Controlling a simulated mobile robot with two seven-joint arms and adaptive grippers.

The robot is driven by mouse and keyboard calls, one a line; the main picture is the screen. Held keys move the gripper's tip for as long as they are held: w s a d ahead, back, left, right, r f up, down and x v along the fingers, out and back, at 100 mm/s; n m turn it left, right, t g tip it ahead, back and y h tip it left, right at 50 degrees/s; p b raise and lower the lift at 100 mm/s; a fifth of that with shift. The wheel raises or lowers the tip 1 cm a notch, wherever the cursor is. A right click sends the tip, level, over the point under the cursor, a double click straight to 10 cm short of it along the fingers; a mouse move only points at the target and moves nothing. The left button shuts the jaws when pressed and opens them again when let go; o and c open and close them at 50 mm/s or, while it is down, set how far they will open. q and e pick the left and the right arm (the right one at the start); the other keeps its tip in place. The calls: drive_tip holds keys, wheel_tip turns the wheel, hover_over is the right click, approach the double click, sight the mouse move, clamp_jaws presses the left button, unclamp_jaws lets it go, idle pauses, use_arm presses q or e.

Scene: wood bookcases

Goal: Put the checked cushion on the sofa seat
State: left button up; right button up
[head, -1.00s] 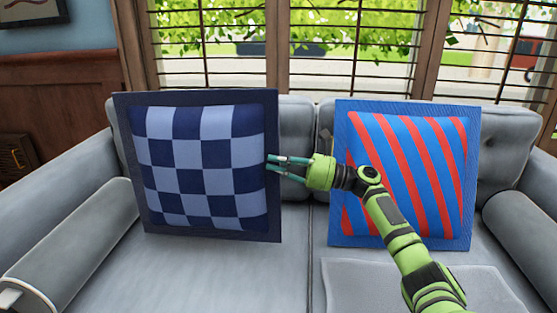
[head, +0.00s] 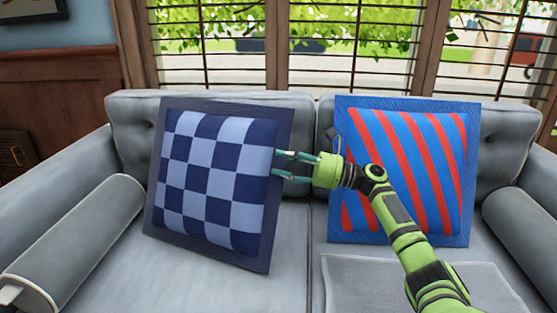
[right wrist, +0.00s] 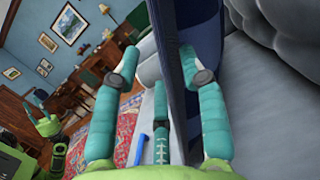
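The checked cushion (head: 212,180), dark and light blue with a dark border, stands on the left part of the sofa seat (head: 210,287). It is tilted sideways and leans toward the backrest. My right gripper (head: 276,167) is at its right edge with its fingers spread apart. In the right wrist view the cushion's dark edge (right wrist: 176,70) shows between the spread fingers, with a gap on the left side. What seems to be my left gripper (right wrist: 38,104) shows small at the left of that view; its fingers are too small to judge.
A red and blue striped cushion (head: 405,165) leans on the right half of the backrest, behind my right arm. A grey bolster (head: 75,240) lies by the left armrest. A grey flat pad (head: 410,285) lies on the right seat. Windows stand behind the sofa.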

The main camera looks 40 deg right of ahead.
drive_tip(key=v, duration=1)
drive_tip(key=shift+s+r, duration=0.1)
drive_tip(key=shift+r, duration=0.05)
idle(0.5)
